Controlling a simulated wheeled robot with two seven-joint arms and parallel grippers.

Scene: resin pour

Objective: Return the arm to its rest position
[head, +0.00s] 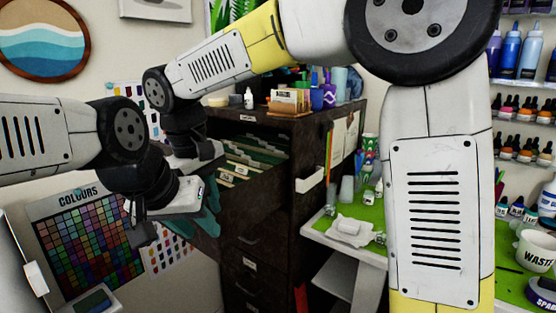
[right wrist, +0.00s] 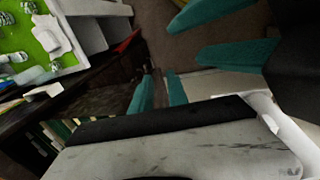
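My left arm comes in from the left in the head view. Its gripper (head: 203,212) is white and black with teal fingers, in front of the dark cabinet's left side. In the right wrist view the left gripper's teal fingers (right wrist: 222,34) show apart at the upper right, with nothing between them. My right arm reaches across from the upper right and bends down at its wrist, close behind the left gripper. The right gripper's two teal fingers (right wrist: 158,88) show in its wrist view, apart with an empty gap; in the head view they are mostly hidden.
A dark cabinet (head: 260,215) has an open top drawer with file folders (head: 250,160) beside my grippers. A green-topped bench (head: 325,228) with a white block (head: 348,226) and small cups stands right of it. Shelves of bottles (head: 520,50) and a waste tub (head: 534,250) are far right.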

